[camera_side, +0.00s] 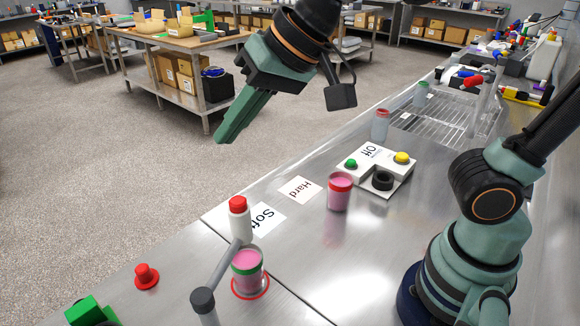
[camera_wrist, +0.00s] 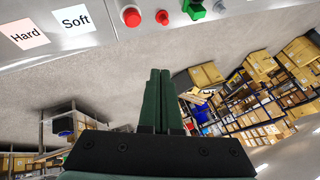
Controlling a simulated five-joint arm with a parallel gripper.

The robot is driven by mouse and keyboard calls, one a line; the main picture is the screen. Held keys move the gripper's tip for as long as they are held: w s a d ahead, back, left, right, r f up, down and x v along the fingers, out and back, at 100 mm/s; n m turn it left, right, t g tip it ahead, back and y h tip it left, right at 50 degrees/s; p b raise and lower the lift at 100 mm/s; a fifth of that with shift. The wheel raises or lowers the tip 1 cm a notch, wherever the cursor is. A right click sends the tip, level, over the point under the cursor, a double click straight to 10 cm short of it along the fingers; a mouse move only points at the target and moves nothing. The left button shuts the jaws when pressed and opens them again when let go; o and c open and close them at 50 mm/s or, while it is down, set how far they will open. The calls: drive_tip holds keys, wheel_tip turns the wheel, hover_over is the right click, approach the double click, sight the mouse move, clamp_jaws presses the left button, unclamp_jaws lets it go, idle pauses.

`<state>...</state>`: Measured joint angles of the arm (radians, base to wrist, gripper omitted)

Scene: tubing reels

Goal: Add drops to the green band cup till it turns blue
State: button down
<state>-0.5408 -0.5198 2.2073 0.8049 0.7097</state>
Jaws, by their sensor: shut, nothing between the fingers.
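The green band cup (camera_side: 247,270) holds pink liquid and stands inside a red ring on the steel bench in the side view. A white bottle with a red cap (camera_side: 239,218) stands just behind it; its cap (camera_wrist: 131,16) also shows in the wrist view. A grey bar (camera_side: 222,265) from a dark-topped post (camera_side: 203,300) reaches past the cup towards the bottle; whether they touch is unclear. My gripper (camera_side: 222,138) is shut and empty, high above the floor beyond the bench edge. Its fingers (camera_wrist: 159,74) are together in the wrist view.
A red knob (camera_side: 146,276) and a green block (camera_side: 90,312) lie near the bench's left edge. "Soft" (camera_side: 266,218) and "Hard" (camera_side: 301,190) cards, a red band cup (camera_side: 339,192) with pink liquid, and a white button panel (camera_side: 372,170) stand further along. A wire rack (camera_side: 440,120) is at the back.

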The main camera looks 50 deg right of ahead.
sight(242, 202)
drive_tip(key=shift+f, duration=4.2)
drive_tip(key=shift+f, duration=0.1)
drive_tip(key=shift+s+a+f, duration=0.1)
drive_tip(key=shift+f, duration=0.25)
drive_tip(key=shift+f, duration=0.5)
drive_tip(key=shift+r, duration=0.95)
drive_tip(key=shift+r, duration=2.5)
